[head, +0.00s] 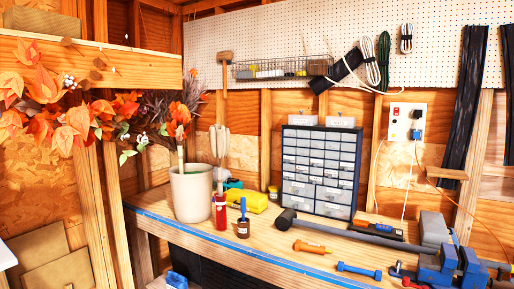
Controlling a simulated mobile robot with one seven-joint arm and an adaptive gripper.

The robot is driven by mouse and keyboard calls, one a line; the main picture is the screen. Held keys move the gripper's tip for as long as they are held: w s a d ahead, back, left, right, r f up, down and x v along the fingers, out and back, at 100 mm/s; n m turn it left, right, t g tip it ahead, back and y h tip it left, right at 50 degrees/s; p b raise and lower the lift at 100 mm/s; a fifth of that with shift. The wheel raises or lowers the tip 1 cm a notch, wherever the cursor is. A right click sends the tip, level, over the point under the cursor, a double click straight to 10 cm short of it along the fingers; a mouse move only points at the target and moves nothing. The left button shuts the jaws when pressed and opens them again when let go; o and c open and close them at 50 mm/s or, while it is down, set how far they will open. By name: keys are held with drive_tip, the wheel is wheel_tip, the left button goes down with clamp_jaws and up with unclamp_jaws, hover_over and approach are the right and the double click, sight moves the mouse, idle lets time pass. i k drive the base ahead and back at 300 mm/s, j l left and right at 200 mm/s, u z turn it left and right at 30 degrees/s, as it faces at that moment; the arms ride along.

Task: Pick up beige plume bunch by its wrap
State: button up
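A pale beige bunch with a fluffy, split top (219,142) stands upright near the left part of the workbench, at the right edge of a cream pot (191,197). It looks like the beige plume bunch. My gripper is not in view.
Orange leaves (60,110) hang at upper left. A drawer cabinet (320,170), a long hammer (330,232) and a blue vise (440,265) occupy the bench (270,255).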

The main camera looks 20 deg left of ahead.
sight(220, 136)
drive_tip(key=u, duration=1.1)
